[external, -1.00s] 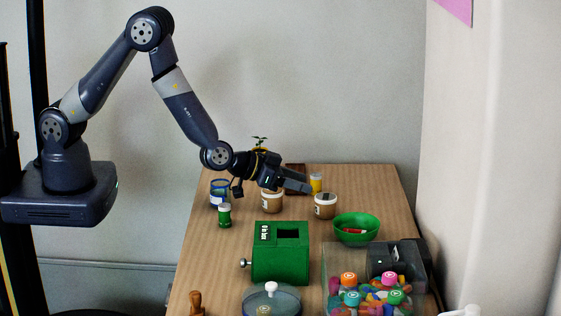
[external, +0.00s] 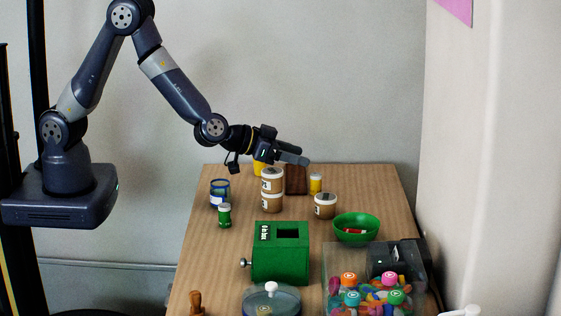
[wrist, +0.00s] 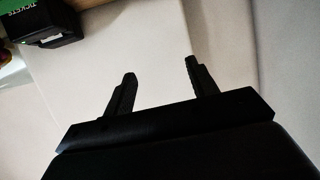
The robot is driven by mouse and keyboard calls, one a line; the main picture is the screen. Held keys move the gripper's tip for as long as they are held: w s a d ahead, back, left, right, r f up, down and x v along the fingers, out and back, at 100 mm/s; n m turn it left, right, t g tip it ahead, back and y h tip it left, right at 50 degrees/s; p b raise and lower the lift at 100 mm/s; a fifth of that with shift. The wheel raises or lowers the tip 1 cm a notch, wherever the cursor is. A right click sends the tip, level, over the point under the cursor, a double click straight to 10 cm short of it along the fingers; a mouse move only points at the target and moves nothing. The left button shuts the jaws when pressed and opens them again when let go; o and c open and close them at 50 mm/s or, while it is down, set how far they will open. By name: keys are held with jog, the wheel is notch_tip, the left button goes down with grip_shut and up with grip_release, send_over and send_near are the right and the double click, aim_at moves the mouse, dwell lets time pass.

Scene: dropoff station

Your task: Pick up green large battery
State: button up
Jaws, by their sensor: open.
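A small green cylinder with a pale top (external: 224,216) stands upright on the left side of the table, in front of a blue-rimmed cup. It is the most battery-like green thing, but I cannot tell for sure that it is the battery. My gripper (external: 305,160) is above the far part of the table, to the right of and higher than this cylinder, pointing right. In the wrist view my gripper (wrist: 161,68) is open, with nothing between its two fingers. The green cylinder cannot be made out in the wrist view.
A green box with an opening (external: 280,262), green bowl (external: 347,239), clear bin of colourful items (external: 338,262) and glass dish (external: 290,303) are nearer. The blue-rimmed cup (external: 220,190) is close behind the cylinder.

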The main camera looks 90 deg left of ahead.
jog(key=s+a+f+n+g+y+b, duration=0.1)
jog(key=s+a+y+b, duration=0.1)
jog(key=s+b, duration=0.8)
jog(key=s+a+f+n+y+b, duration=0.15)
jog(key=s+b, duration=0.25)
jog(key=s, duration=1.1)
send_near(231, 224)
jog(key=r, duration=0.2)
jog(key=r+p, duration=0.1)
jog(key=shift+s+a+r+h, duration=0.1)
jog(key=shift+s+a+h, duration=0.15)
jog(key=shift+s+a, duration=0.15)
jog(key=shift+w+f, duration=0.1)
jog(key=shift+f, duration=0.4)
jog(key=shift+w+a+f, duration=0.1)
jog(key=shift+w+f, duration=0.05)
jog(key=shift+b+x, duration=0.85)
jog(key=shift+x, duration=4.3)
jog(key=shift+a, duration=0.2)
jog(key=c, duration=1.1)
